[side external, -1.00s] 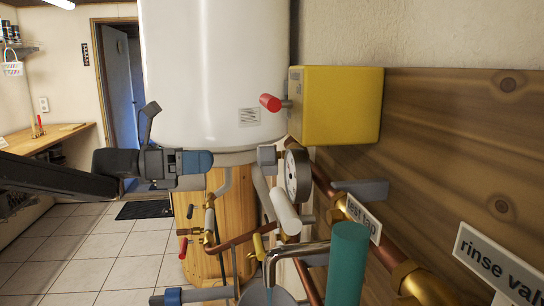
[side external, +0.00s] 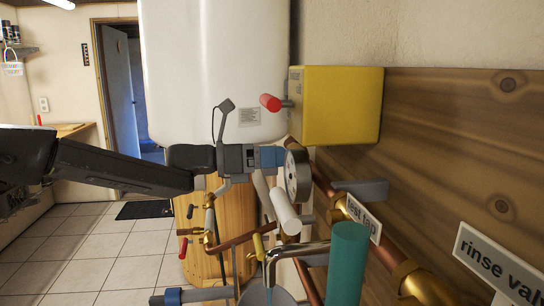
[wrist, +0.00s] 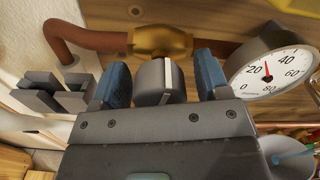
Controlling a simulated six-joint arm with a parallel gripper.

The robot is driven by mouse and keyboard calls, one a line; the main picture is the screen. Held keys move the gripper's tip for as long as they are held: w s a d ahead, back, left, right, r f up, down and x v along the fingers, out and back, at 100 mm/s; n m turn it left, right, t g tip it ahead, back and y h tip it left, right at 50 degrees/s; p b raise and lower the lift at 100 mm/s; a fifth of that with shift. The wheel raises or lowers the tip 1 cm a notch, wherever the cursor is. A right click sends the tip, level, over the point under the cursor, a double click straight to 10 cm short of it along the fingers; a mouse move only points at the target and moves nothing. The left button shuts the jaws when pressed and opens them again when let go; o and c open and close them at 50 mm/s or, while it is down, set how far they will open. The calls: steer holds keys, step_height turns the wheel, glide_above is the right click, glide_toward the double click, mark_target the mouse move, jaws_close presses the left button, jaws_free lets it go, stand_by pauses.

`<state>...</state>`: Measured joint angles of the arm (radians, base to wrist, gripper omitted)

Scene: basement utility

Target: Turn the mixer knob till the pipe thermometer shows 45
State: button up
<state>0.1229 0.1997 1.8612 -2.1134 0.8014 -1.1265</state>
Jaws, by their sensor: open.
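The mixer knob (wrist: 153,82), grey with a white stripe, sits between the two blue fingers of my gripper (wrist: 163,82) in the wrist view. The fingers are open, with a gap visible on each side of the knob. The pipe thermometer (wrist: 270,73) is a round white dial to the right of the knob. Its red needle points between 20 and 40, roughly 30. In the side view my gripper (side external: 268,157) reaches right, up beside the thermometer (side external: 297,172), seen nearly edge-on, and hides the knob.
A yellow box (side external: 340,105) with a red handle (side external: 270,102) is above my gripper. A white-handled lever (side external: 285,211) and a chrome spout (side external: 290,255) lie below. A teal cylinder (side external: 347,262) stands at the front. The white tank (side external: 210,70) is behind.

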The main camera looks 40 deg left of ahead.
steer(key=shift+c, duration=0.5)
steer(key=c, duration=0.8)
steer(key=shift+m, duration=0.3)
steer(key=m, duration=0.4)
steer(key=shift+w+m, duration=0.1)
steer(key=shift+m, duration=0.2)
steer(key=m, duration=0.4)
steer(key=shift+m, duration=0.3)
steer(key=m, duration=0.9)
steer(key=shift+m, duration=0.6)
